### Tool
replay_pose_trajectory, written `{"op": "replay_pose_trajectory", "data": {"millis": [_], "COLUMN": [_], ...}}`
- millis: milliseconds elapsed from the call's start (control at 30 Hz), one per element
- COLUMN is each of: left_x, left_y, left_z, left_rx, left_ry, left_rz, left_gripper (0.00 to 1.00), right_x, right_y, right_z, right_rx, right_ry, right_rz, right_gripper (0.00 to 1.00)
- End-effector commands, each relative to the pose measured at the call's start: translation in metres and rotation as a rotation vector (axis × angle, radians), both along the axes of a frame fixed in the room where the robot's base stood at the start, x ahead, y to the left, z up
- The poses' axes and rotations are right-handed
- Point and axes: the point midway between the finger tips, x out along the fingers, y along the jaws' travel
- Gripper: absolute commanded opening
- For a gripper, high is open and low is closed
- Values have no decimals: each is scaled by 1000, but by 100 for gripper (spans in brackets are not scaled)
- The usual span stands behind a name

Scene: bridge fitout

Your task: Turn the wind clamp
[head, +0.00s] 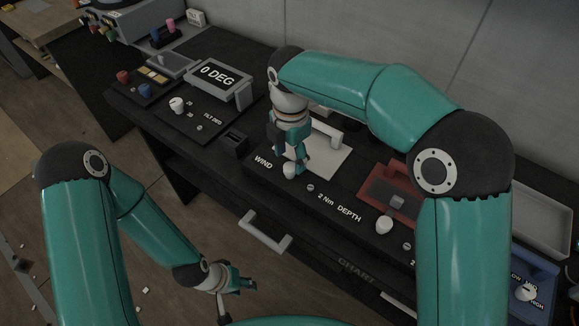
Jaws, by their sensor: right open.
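The white wind clamp knob (289,169) is on the dark console beside the "WIND" label. My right gripper (294,164) reaches down from above with its fingers open at the knob. The fingers partly cover the knob, and I cannot tell whether they touch it. My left gripper (240,303) hangs low in front of the console, over the floor, with its fingers apart and nothing seen between them.
A white depth knob (383,225) stands to the right, near a red tray (388,190). A light plate with a handle (322,150) lies behind the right gripper. A "0 DEG" display (217,78) is at left. A drawer handle (265,233) sticks out in front.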

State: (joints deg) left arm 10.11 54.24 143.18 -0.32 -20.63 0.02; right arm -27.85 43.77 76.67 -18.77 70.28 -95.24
Motion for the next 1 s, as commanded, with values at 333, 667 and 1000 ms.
{"op": "replay_pose_trajectory", "data": {"millis": [333, 667, 1000], "left_x": [0, 0, 0], "left_y": [0, 0, 0], "left_z": [0, 0, 0], "left_rx": [0, 0, 0], "left_ry": [0, 0, 0], "left_rz": [0, 0, 0], "left_gripper": [40, 40, 40], "right_x": [0, 0, 0], "right_y": [-1, -1, -1], "right_z": [-42, -45, -45], "right_rx": [-1, 1, 1], "right_ry": [1, -1, -1], "right_rz": [-1, -1, -1], "right_gripper": [57, 57, 2]}}
